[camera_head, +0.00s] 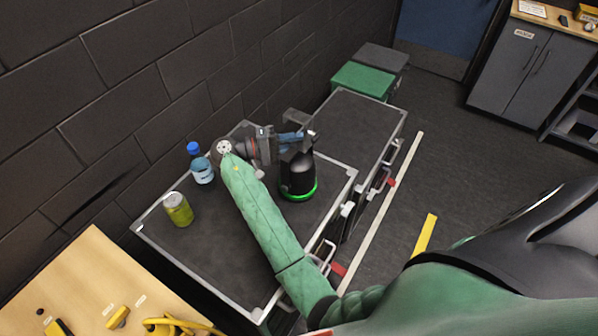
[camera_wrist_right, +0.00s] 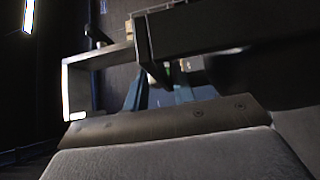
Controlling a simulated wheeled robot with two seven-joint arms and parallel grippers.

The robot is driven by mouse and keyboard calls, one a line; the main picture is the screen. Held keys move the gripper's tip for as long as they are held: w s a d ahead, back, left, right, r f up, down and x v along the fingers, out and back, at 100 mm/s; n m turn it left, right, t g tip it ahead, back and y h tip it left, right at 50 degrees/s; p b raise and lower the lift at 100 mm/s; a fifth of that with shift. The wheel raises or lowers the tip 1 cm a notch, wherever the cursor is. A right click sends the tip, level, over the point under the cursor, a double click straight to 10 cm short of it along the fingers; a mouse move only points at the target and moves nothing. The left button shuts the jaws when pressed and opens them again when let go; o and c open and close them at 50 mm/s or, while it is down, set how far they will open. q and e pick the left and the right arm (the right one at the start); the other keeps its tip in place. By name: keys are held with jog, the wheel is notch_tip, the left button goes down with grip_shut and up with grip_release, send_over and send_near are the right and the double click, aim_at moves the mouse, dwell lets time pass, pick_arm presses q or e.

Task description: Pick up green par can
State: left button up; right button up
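The par can (camera_head: 298,177) is a black cylinder with a glowing green ring at its base, standing upright on the dark case top. A grey bracket (camera_head: 296,116) shows at its top. My right gripper (camera_head: 292,141) reaches in at the can's upper part, by the bracket. In the right wrist view its two bluish fingers (camera_wrist_right: 158,94) stand apart, with a gap between them. A dark bar (camera_wrist_right: 220,32) and a pale angled bracket (camera_wrist_right: 92,62) are close to the fingers; contact is unclear. My left gripper is not in view.
A blue-capped water bottle (camera_head: 201,165) and a yellow-green can (camera_head: 178,209) stand on the left of the case (camera_head: 230,245). A second dark case (camera_head: 362,122) adjoins on the right. A brick wall runs behind. A wooden table (camera_head: 85,283) is at lower left.

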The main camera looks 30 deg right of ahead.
jog(key=shift+d, duration=0.15)
grip_shut()
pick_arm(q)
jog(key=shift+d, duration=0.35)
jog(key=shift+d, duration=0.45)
